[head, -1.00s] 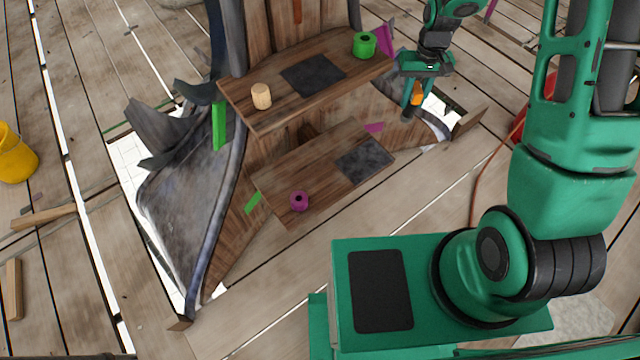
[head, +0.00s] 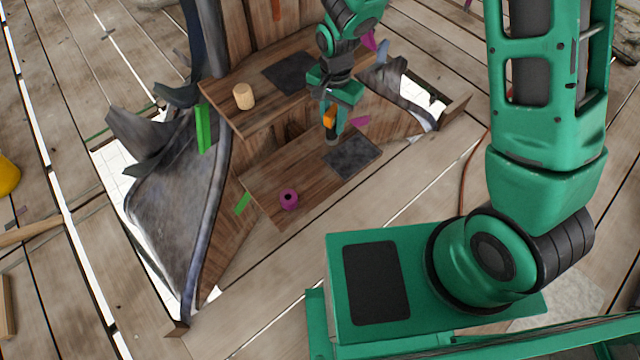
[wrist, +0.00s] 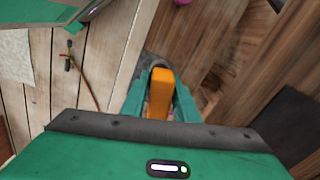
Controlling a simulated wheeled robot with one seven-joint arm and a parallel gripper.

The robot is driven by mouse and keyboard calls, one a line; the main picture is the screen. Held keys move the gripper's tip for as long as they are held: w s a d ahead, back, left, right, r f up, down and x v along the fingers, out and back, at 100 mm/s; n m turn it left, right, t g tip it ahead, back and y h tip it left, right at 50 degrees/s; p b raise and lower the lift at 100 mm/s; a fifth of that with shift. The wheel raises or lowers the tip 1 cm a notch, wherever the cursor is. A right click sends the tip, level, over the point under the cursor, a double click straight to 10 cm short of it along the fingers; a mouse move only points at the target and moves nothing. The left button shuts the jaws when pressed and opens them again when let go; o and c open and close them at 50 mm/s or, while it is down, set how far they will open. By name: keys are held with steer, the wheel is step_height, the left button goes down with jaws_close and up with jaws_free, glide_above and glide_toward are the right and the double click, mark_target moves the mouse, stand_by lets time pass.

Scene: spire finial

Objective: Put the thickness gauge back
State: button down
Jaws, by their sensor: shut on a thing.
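The orange thickness gauge (head: 330,117) with a dark lower end is held upright, or nearly so, between the fingers of my gripper (head: 332,108). In the head view it shows in front of the far end of the lower wooden shelf, just beyond that shelf's dark pad (head: 352,157). I cannot tell whether its lower end touches anything. In the wrist view the orange body (wrist: 161,92) stands between the two green fingers. The upper shelf's dark pad (head: 290,72) lies behind my gripper, to the left.
A pale wooden cylinder (head: 244,96) stands on the upper shelf (head: 225,88). A magenta ring (head: 289,199) sits on the lower shelf (head: 265,180). The upper shelf's edge is close to my arm. Green tape (head: 203,130) marks the left side.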

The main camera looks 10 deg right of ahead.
steer(key=s+a+m, duration=0.3)
steer(key=s+a, duration=0.2)
steer(key=f, duration=1.8)
steer(key=shift+w+f, duration=0.15)
steer(key=shift+w, duration=0.15)
steer(key=c, duration=1.4)
jaws_free()
steer(key=shift+f, duration=0.1)
step_height(320, 180, up, 12)
steer(key=shift+r, duration=0.15)
